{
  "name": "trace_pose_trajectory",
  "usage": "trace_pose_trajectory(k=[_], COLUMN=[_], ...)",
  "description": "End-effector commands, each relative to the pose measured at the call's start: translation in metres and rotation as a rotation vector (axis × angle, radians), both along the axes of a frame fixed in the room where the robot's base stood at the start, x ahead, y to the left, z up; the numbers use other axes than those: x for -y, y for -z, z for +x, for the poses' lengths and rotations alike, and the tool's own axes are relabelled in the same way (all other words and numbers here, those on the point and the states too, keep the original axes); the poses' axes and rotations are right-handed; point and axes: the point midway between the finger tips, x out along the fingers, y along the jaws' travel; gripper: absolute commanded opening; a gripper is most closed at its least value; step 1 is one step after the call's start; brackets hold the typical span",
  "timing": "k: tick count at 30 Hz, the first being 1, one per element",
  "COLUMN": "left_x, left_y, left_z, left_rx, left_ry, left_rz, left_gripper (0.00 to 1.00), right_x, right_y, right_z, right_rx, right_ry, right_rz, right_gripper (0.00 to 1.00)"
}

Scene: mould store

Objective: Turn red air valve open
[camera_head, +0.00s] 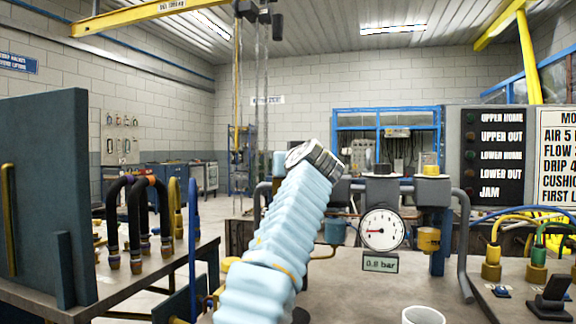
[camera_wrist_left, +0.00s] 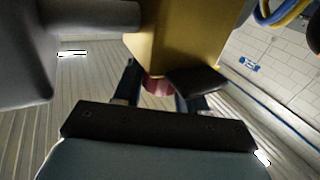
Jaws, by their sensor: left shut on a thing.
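My left arm, in a pale blue sleeve, reaches forward up the middle of the head view. Its wrist hides the gripper and the red valve there. In the left wrist view my left gripper (camera_wrist_left: 160,88) has its two fingers on either side of a dark red round part, the red air valve (camera_wrist_left: 156,86), and is shut on it. The valve sits right under a brass-coloured block (camera_wrist_left: 178,38). Its turned position cannot be made out. My right gripper is not in view.
A round gauge (camera_head: 382,229) has its needle pointing left, above a small display (camera_head: 380,264) that seems to read 0.8 bar. A white cup (camera_head: 423,315) stands at the front of the bench. Hoses with brass fittings (camera_head: 491,262) are at right. Black looped hoses (camera_head: 135,225) stand at left.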

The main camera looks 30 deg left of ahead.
Motion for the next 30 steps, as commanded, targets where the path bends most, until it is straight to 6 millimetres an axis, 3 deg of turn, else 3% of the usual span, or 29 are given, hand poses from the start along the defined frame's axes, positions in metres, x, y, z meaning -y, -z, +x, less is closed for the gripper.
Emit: trace_pose_trajectory(k=[12,30], left_x=[0.000,0.000], left_y=[-0.003,-0.001], left_z=[0.001,0.000], left_rx=[-0.001,0.000], left_ry=[-0.242,-0.294], left_rz=[0.001,0.000], left_gripper=[0.11,0.11], right_x=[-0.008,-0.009], right_y=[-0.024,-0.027], right_z=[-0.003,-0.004], right_rx=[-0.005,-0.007], right_ry=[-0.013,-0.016], right_rz=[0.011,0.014], right_gripper=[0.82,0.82])
